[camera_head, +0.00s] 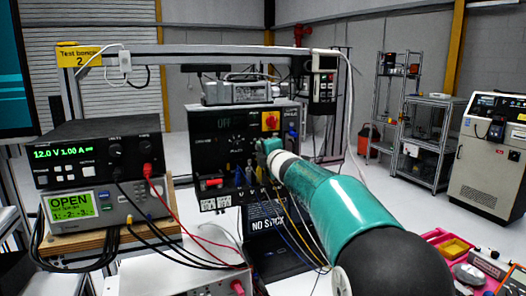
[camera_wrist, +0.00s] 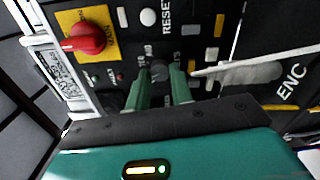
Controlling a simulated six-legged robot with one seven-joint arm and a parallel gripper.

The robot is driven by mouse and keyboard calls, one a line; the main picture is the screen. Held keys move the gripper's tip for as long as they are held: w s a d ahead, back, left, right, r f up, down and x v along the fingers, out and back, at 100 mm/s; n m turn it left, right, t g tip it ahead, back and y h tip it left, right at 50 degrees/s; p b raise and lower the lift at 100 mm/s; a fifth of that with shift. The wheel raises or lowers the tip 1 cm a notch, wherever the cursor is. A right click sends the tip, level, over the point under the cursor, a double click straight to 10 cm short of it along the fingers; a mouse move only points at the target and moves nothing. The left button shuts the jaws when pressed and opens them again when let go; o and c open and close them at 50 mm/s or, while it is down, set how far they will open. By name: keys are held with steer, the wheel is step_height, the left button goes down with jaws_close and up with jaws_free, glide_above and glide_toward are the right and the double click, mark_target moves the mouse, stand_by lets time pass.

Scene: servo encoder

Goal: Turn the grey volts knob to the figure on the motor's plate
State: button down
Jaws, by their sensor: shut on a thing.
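My gripper (camera_wrist: 162,82) has its two green fingers on either side of a small dark grey knob (camera_wrist: 159,69) on the black panel, shut on it. The lettering above the knob is partly hidden and too small to read surely, as is any pointer mark. In the head view my gripper (camera_head: 267,146) is at the right part of the black test box (camera_head: 204,145) and hides the knob. A grey machine (camera_head: 235,92) lies on top of the box; I cannot tell whether it is the motor. No motor plate figure is legible.
A red knob on a yellow plate (camera_wrist: 86,37) is at the upper left in the wrist view. A pale cable plug (camera_wrist: 245,73) sits right of my fingers. Power supplies (camera_head: 100,152) stand at left, with red and black leads hanging before the box.

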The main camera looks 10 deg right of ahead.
steer(key=c, duration=1.2)
jaws_free()
steer(key=shift+c, duration=0.2)
steer(key=s+d, duration=0.2)
steer(key=s, duration=1.1)
steer(key=shift+s+d, duration=0.3)
steer(key=shift+d, duration=0.05)
steer(key=s+a+f+m+g+h, duration=0.1)
steer(key=s+f+m+g, duration=0.3)
steer(key=s, duration=0.8)
steer(key=s+a+f+m+g+h, duration=0.1)
steer(key=s+f+m+g, duration=0.3)
steer(key=s+f+m, duration=0.5)
steer(key=s+a+f+m+g+h, duration=0.1)
steer(key=s+f+m+g, duration=0.3)
steer(key=s, duration=1.1)
step_height(320, 180, down, 3)
steer(key=m, duration=0.5)
